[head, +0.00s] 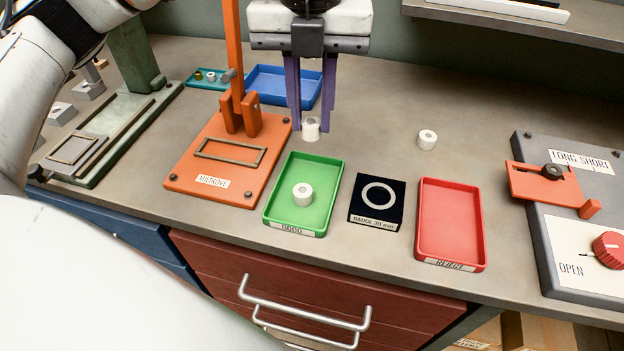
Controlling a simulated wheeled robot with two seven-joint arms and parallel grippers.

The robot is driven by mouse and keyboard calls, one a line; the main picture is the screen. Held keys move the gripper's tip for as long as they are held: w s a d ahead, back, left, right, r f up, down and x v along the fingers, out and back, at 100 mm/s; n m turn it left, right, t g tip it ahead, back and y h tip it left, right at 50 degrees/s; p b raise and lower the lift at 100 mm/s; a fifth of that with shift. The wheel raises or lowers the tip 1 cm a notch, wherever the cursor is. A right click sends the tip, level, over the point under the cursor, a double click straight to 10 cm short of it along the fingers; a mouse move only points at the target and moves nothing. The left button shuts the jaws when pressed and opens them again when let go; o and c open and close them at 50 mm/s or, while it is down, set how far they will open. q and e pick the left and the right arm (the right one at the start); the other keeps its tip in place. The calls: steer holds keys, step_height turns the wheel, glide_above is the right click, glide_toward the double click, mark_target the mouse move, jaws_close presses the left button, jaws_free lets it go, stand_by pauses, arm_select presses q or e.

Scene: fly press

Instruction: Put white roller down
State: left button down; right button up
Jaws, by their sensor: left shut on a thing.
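My left gripper (311,122) comes down from the top middle with its two purple fingers shut on a white roller (310,131). The held roller shows at the fingertips, just behind the green tray (327,198); whether it touches the table cannot be told. A second white roller (302,194) stands in the green tray. A third white roller (427,140) stands on the bare table to the right. My right gripper is not in view.
A black gauge plate (391,219) with a white ring and a red reject tray (450,222) stand right of the green tray. The orange press (208,180) is to the left, blue tray (268,81) behind. A grey panel (545,240) is at far right.

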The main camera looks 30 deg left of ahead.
arm_select(q)
step_height(320, 180, down, 10)
steer(key=shift+r, duration=0.1)
stand_by(0.4)
steer(key=shift+f, duration=0.25)
steer(key=c, duration=1.5)
jaws_free()
steer(key=shift+r, duration=0.1)
step_height(320, 180, up, 12)
steer(key=shift+r, duration=0.2)
